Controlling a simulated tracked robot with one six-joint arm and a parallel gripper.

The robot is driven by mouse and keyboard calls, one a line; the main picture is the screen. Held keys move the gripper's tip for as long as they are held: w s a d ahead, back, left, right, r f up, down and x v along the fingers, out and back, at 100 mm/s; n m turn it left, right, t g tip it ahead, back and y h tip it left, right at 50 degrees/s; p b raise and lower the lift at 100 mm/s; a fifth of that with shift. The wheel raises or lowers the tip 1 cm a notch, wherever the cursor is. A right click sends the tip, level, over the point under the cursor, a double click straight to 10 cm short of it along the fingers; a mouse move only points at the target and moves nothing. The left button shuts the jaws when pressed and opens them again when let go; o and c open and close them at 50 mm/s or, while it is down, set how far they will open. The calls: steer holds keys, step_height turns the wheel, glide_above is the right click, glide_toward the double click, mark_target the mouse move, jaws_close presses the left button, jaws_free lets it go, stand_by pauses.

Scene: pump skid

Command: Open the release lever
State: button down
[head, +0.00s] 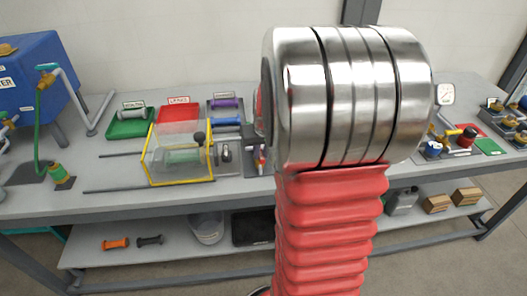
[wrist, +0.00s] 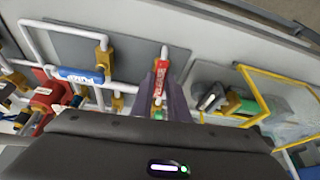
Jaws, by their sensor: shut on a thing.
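A red lever (wrist: 161,77) with pale lettering, too small to read surely, stands upright in the wrist view; I take it as the release lever. My gripper (wrist: 161,95) has its two grey-purple fingers on either side of the lever, closed on it. The lever's top end sticks out beyond the fingertips. Its lower end meets white pipe and brass-coloured fittings, partly hidden by my gripper body. In the head view my arm covers the gripper and most of the lever.
A blue lever (wrist: 82,75) with a white label lies across the pipes left of my gripper. A yellow-framed clear guard (wrist: 245,95) is close on the right; it also shows in the head view (head: 181,183). Coloured trays (head: 131,128) stand behind it on the bench.

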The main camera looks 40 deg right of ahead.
steer(key=shift+w+m+h, duration=0.1)
steer(key=shift+m+h, duration=0.2)
steer(key=shift+m, duration=0.4)
steer(key=c, duration=1.7)
jaws_free()
steer(key=shift+a, duration=0.1)
steer(key=v, duration=1.3)
steer(key=shift+r, duration=0.4)
